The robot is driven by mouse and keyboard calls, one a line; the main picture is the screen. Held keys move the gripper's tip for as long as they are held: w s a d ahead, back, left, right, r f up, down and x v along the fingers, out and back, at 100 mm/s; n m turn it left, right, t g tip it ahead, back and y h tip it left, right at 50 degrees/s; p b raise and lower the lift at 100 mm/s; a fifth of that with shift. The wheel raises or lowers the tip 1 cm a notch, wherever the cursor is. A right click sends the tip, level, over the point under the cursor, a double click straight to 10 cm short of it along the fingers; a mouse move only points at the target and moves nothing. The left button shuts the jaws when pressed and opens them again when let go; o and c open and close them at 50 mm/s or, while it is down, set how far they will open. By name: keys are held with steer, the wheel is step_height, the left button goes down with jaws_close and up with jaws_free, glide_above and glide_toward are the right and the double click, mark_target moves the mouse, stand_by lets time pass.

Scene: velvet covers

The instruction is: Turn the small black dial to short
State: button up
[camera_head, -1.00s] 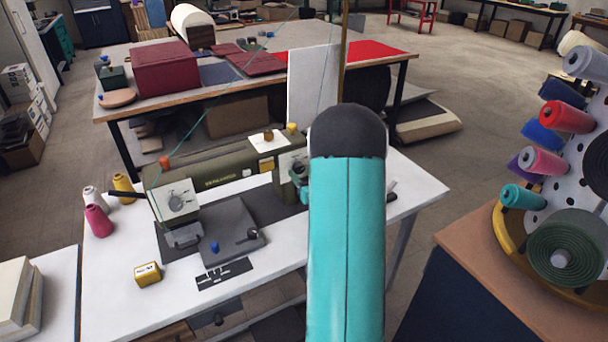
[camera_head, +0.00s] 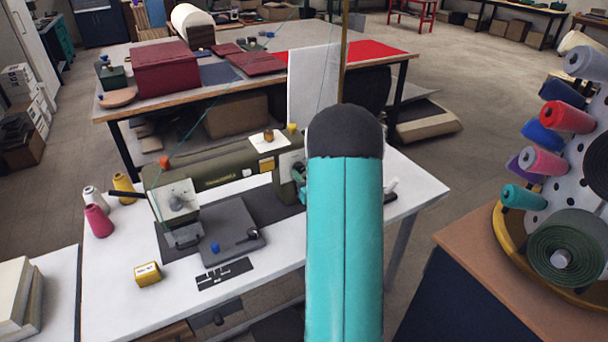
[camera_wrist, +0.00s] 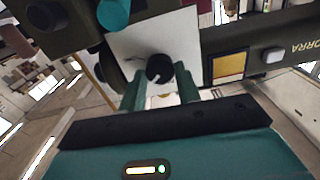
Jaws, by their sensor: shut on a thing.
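The small black dial (camera_wrist: 159,68) sits on a white plate (camera_wrist: 121,45) in the wrist view. A pale mark shows on its lower edge; no lettering is legible. My gripper (camera_wrist: 159,78) has its two teal fingers on either side of the dial and is shut on it. The olive sewing machine (camera_head: 220,174) carrying the plate stands on a white table in the head view. There my teal arm hides the dial and the fingertips.
A teal knob (camera_wrist: 113,13) and a yellow panel (camera_wrist: 229,66) sit near the dial. A spool rack (camera_head: 584,150) stands at right.

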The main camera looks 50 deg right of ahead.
steer(key=n, duration=0.5)
steer(key=shift+n, duration=0.3)
steer(key=n, duration=0.5)
stand_by(0.4)
steer(key=o, duration=1)
steer(key=shift+c, duration=0.2)
steer(key=shift+s, duration=0.15)
steer(key=v, duration=1.3)
steer(key=shift+s, duration=0.3)
steer(key=shift+a, duration=0.1)
